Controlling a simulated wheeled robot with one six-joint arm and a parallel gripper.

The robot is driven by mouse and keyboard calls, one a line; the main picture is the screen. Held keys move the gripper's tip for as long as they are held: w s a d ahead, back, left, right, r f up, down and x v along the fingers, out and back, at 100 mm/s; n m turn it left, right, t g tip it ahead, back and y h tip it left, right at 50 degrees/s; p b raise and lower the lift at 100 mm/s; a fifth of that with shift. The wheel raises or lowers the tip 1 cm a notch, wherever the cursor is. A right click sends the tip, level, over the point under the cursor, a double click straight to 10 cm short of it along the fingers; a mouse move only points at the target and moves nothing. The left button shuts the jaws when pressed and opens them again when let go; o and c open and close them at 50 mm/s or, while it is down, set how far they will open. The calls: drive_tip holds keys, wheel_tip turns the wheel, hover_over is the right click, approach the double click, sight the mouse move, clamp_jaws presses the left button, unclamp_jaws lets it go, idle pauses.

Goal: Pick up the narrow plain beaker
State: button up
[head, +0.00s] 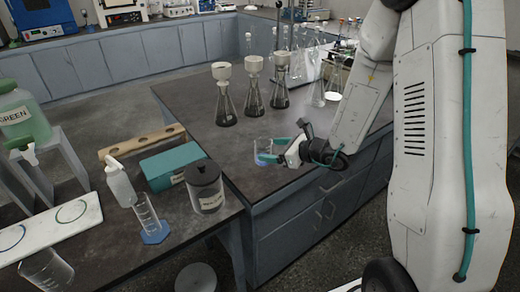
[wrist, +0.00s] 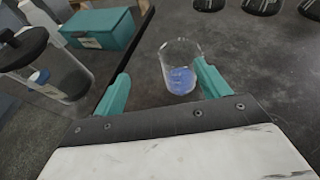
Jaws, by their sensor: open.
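A small clear beaker (head: 262,147) with blue in its lower part stands upright on the dark bench near its front left corner. It also shows in the wrist view (wrist: 180,66). My gripper (head: 272,152) is low over the bench at the beaker, with its teal fingers apart. In the wrist view, the gripper (wrist: 162,82) has the beaker just ahead of and partly between the fingers, close to the right finger and well clear of the left. I cannot tell whether the right finger touches it. Another clear beaker (head: 46,269) stands at the lower left of the head view.
Several flasks with funnels, such as one flask (head: 226,105), stand farther back on the bench. A teal box (head: 172,166), a dark-lidded jar (head: 205,187), a wash bottle (head: 120,184) and a graduated cylinder (head: 148,215) stand on the left bench. Bare bench lies around the beaker.

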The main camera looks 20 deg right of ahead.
drive_tip(key=shift+w+d+f+m+t+h, duration=0.2)
drive_tip(key=shift+w+d+f+m, duration=0.1)
drive_tip(key=shift+w+f, duration=0.2)
drive_tip(key=shift+w+d+f+m+t+h, duration=0.1)
drive_tip(key=shift+w+d+f+m+h, duration=0.15)
drive_tip(key=shift+w+f, duration=0.2)
drive_tip(key=x, duration=0.7)
drive_tip(key=shift+w+d, duration=0.1)
drive_tip(key=shift+w, duration=0.25)
drive_tip(key=shift+r, duration=0.1)
drive_tip(key=c, duration=1.1)
